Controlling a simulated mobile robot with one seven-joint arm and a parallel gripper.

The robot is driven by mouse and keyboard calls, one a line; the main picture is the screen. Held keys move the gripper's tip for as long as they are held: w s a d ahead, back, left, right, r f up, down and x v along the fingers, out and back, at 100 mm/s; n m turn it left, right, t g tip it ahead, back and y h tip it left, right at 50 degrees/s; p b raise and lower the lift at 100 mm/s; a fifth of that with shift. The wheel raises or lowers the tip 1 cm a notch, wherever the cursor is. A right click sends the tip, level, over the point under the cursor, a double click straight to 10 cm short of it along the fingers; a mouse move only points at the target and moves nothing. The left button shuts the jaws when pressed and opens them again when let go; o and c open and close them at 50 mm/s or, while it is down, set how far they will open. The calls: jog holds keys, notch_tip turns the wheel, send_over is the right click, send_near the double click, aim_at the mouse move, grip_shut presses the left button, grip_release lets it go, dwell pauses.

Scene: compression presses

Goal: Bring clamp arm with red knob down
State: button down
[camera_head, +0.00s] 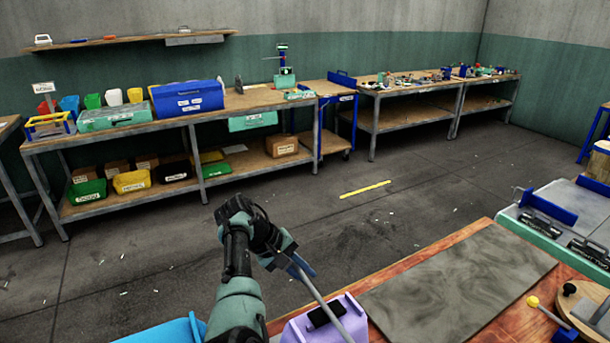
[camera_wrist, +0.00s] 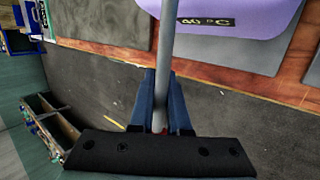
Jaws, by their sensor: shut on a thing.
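My gripper (camera_head: 300,266) is at the lower middle of the head view, with its blue fingers shut on a grey rod, the clamp arm (camera_head: 325,310). In the wrist view the clamp arm (camera_wrist: 167,45) runs between the two fingers (camera_wrist: 161,90). A bit of red, the knob (camera_wrist: 160,131), shows between the fingers near the dark gripper body; most of it is hidden. The clamp arm passes over a purple press body (camera_head: 300,327), which also shows at the top of the wrist view (camera_wrist: 230,18). The arm's pivot is out of view.
A wooden bench (camera_head: 395,338) with a grey mat (camera_head: 455,283) lies right of the purple body. A lever with a yellow knob (camera_head: 533,301) stands at far right. A blue object (camera_head: 165,333) is at the lower left. Open floor (camera_head: 300,200) lies beyond the bench.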

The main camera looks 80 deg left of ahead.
jog(key=shift+d+f, duration=0.2)
jog(key=shift+f, duration=0.1)
jog(key=c, duration=0.9)
grip_release()
jog(key=shift+w+a+f, duration=0.1)
jog(key=shift+r, duration=0.2)
jog(key=v, duration=1.3)
jog(key=shift+b, duration=0.4)
jog(key=shift+w+a+f, duration=0.1)
jog(key=shift+a, duration=0.05)
